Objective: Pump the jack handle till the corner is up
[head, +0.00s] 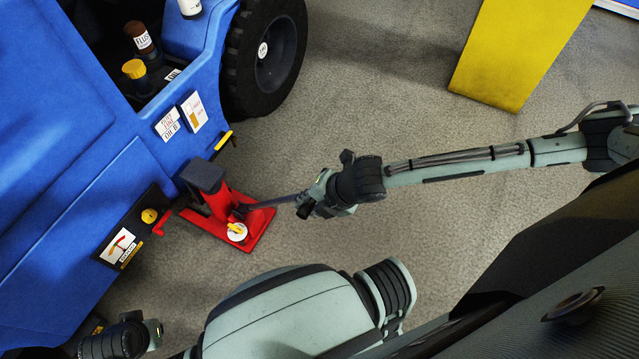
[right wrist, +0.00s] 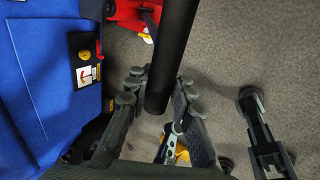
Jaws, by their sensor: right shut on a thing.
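The red jack (head: 262,225) stands on the floor beside the blue vehicle (head: 75,190). Its dark block-shaped top (head: 204,175) is at the vehicle's lower edge; I cannot tell whether they touch. A white dial with a yellow lever (head: 237,232) sits on the jack's near end. The dark jack handle (head: 268,202) slopes out to the right. My right gripper (head: 308,203) is shut on its outer end. In the right wrist view the black handle (right wrist: 172,50) runs down between the fingers (right wrist: 160,100). The left gripper's fingers do not show.
A black tyre (head: 265,50) stands at the vehicle's far corner. Bottles (head: 137,70) sit in a recess of the vehicle, and a placard (head: 121,247) is on its side. A yellow panel (head: 515,50) stands at the back right. The floor between is clear.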

